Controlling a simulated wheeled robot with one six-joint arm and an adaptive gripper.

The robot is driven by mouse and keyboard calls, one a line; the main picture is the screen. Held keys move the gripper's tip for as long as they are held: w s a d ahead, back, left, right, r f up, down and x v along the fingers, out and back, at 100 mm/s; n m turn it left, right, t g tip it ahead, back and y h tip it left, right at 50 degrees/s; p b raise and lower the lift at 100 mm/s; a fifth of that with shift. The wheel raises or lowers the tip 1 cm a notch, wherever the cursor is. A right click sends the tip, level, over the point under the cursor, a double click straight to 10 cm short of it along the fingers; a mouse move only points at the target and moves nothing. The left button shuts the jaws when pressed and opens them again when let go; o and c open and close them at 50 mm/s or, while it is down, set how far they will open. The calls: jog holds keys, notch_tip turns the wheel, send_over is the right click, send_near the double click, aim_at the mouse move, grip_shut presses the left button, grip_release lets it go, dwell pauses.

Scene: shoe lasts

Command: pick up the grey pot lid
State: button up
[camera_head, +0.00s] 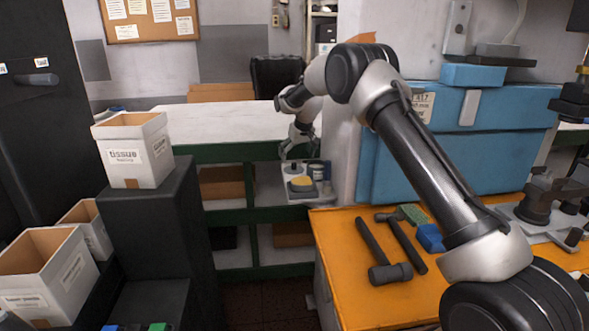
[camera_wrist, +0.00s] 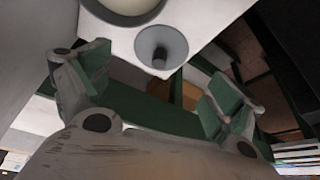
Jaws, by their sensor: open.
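The grey pot lid (camera_wrist: 176,44) is a round grey disc with a dark knob, lying on a white surface near the top middle of the wrist view. My gripper (camera_wrist: 156,78) is open, with its green-padded fingers spread wide. The lid shows beyond the fingers, between them and apart from them, and nothing is held. In the head view my gripper (camera_head: 297,154) hangs just above a small light tray (camera_head: 310,197) bearing several small items. I cannot surely single out the lid there.
In the wrist view, a pale round vessel (camera_wrist: 128,6) sits close beside the lid. In the head view, a yellow item (camera_head: 301,184) lies on the tray, and a green-framed shelf (camera_head: 225,152) stands behind. An orange bench (camera_head: 345,290) with hammers (camera_head: 390,272) is at the right.

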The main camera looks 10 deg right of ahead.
aim_at(294, 164)
jog(key=x, duration=0.5)
jog(key=shift+w+f, duration=0.2)
jog(key=c, duration=1.2)
jog(key=shift+s+f, duration=0.1)
jog(key=c, duration=0.3)
